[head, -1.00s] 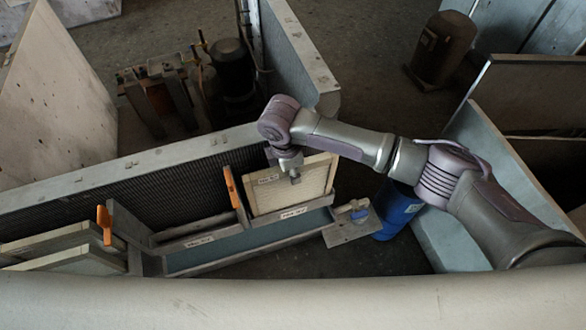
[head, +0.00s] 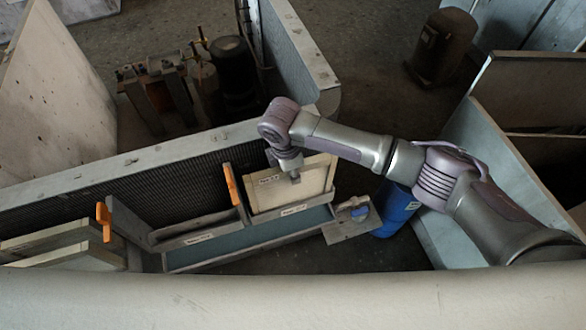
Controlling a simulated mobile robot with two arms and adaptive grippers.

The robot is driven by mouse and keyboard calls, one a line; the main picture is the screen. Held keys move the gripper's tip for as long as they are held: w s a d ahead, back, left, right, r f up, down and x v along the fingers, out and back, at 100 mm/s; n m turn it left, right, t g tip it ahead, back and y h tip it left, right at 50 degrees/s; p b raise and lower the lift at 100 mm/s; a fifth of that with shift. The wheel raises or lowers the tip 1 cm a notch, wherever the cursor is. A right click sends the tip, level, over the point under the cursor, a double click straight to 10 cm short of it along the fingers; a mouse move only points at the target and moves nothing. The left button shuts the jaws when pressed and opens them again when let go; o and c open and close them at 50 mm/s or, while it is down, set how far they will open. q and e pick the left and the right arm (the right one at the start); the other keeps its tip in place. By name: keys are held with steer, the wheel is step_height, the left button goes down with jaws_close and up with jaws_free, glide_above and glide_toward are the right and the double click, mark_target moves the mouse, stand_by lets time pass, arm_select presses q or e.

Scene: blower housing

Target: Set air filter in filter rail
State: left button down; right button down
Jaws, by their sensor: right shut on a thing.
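A cream panel-shaped air filter (head: 300,191) with a small label stands upright in the right-hand bay of the grey filter rail (head: 250,240), against the dark mesh. My right gripper (head: 294,177) is at its top edge, shut on it; the fingers are small and partly hidden by the wrist. The filter's lower edge is behind the rail's labelled front lip, so I cannot tell how deep it sits. The left-hand bay (head: 196,228) of the rail is empty. My left gripper is not in view.
More cream filters (head: 75,245) stand at the far left. Orange handles (head: 231,184) rise from the dividers. A motor (head: 441,45) stands at the back right.

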steer(key=shift+f+p, duration=0.1)
steer(key=shift+p, duration=0.2)
stand_by(0.4)
steer(key=shift+c, duration=2.3)
jaws_free()
steer(key=shift+s+a+r+p, duration=0.1)
steer(key=shift+a+r+p, duration=0.05)
steer(key=shift+r+p, duration=1.25)
steer(key=shift+a+r+p, duration=0.2)
steer(key=shift+r+p, duration=1.2)
steer(key=shift+s+a+r+p, duration=0.1)
steer(key=shift+a+r+p, duration=0.05)
steer(key=shift+r+p, duration=1.25)
steer(key=shift+f, duration=0.1)
